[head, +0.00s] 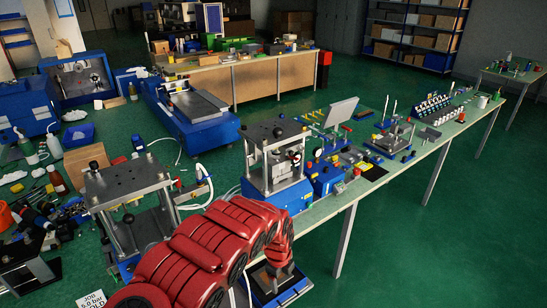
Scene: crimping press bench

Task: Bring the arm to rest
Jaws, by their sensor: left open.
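My left arm (217,240) is red and segmented. It comes in from the bottom left, arches over the front of the bench and bends down at its end. My left gripper (277,270) points down over a small dark plate with a blue base (292,294) at the bottom edge. The gripper is open; its fingertips are small and partly hidden, and I see nothing held. My right gripper is not in view. The crimping press (275,160), with a steel frame and blue base, stands just behind the arm's bend.
A second steel-framed press (127,184) stands left of the arm, close to it. The long bench (415,150) holds a blue control box (325,178), fixtures and small parts. Bottles and tools clutter the left. A sign (92,300) is at the bottom left. Green floor (450,240) is clear at right.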

